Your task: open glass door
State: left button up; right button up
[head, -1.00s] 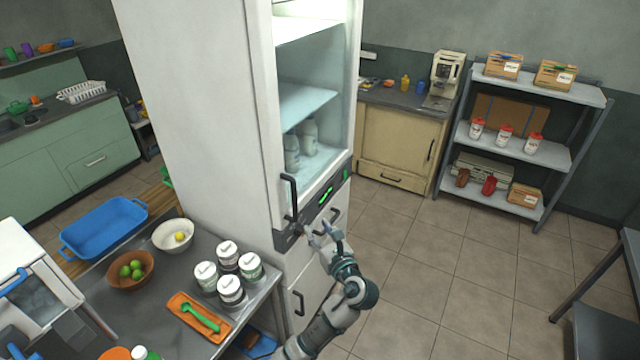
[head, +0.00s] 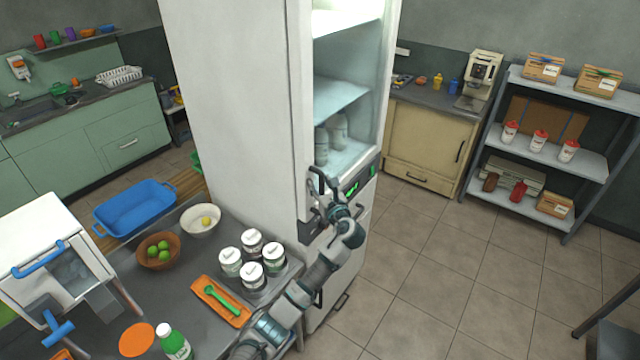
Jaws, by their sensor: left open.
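A tall white fridge (head: 235,110) stands in the middle. Its glass door (head: 342,105) looks shut, and lit shelves with bottles show through it. The dark upright door handle (head: 313,184) is at the door's lower left edge, just above a panel with a green display. My left gripper (head: 327,203) is open at the lower part of this handle, and its fingers overlap the handle in the picture. I cannot tell whether they touch it or reach around it. The gripper's wrist hides part of the panel. My right gripper is not in view.
A metal table (head: 185,325) with several jars (head: 252,258), an orange tray (head: 221,301), bowls and a white press (head: 55,255) stands left of my arm. Open tiled floor (head: 440,270) lies right of the fridge, before a cabinet (head: 430,145) and a shelf rack (head: 560,85).

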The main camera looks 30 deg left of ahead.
pick_arm(q)
jog(key=shift+w, duration=0.15)
jog(key=shift+d+r, duration=0.15)
jog(key=shift+d, duration=0.1)
jog(key=c, duration=0.8)
jog(key=shift+a, duration=0.15)
grip_shut()
